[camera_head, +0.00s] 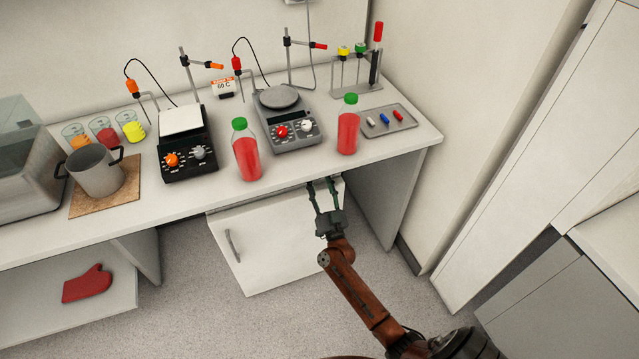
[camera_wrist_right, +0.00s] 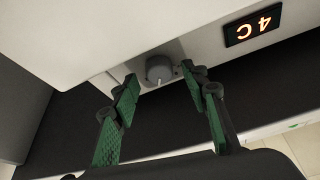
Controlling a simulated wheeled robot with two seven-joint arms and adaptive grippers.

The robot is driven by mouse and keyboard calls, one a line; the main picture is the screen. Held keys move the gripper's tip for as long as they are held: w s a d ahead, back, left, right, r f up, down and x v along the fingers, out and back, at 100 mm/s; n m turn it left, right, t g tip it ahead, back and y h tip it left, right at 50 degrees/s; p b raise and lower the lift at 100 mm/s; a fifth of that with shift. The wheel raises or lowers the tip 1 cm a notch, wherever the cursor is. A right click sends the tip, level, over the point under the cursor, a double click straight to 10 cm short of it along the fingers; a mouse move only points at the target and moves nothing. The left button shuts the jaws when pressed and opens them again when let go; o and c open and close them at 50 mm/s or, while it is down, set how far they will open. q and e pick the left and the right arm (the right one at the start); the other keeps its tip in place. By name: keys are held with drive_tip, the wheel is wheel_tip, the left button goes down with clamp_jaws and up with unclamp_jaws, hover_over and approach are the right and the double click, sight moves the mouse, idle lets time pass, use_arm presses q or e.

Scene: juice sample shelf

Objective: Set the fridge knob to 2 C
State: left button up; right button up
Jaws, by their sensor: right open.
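The fridge knob (camera_wrist_right: 159,69) is a grey round dial with a light pointer mark, seen in the right wrist view. Beside it a dark display (camera_wrist_right: 254,26) shows orange digits reading 4 C, upside down in that view. My right gripper (camera_wrist_right: 158,88) is open, its green-padded fingers to either side of the knob in the picture and apart from it. In the head view the right gripper (camera_head: 322,183) reaches to the table's front edge above the white fridge (camera_head: 277,245), whose door is closed. The knob and display are hidden there. My left gripper is not in view.
The table's front edge (camera_head: 205,207) overhangs the fridge. Red bottles with green caps (camera_head: 246,158) (camera_head: 348,132) stand close to that edge. Two hotplates (camera_head: 187,150) (camera_head: 288,122), a pot (camera_head: 95,171) and a tray (camera_head: 387,121) are also on top. Floor in front is free.

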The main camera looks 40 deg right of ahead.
drive_tip(key=shift+c, duration=0.3)
clamp_jaws()
idle(0.3)
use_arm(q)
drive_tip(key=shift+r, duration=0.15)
use_arm(e)
drive_tip(key=shift+m, duration=0.3)
drive_tip(key=m+h+p, duration=0.1)
drive_tip(key=m, duration=0.1)
drive_tip(key=m+g+h+p, duration=0.1)
drive_tip(key=m+p, duration=0.1)
drive_tip(key=shift+a+r, duration=0.15)
drive_tip(key=shift+r, duration=0.05)
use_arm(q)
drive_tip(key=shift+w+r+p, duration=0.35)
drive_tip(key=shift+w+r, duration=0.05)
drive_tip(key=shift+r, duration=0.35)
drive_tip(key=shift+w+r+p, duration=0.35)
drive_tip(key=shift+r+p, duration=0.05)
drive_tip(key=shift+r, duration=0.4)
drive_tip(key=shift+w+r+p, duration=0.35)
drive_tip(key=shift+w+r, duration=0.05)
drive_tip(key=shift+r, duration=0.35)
use_arm(e)
drive_tip(key=shift+f+m+g+h, duration=0.1)
drive_tip(key=shift+m+g+h, duration=0.65)
drive_tip(key=shift+m, duration=1.15)
drive_tip(key=shift+f, duration=0.1)
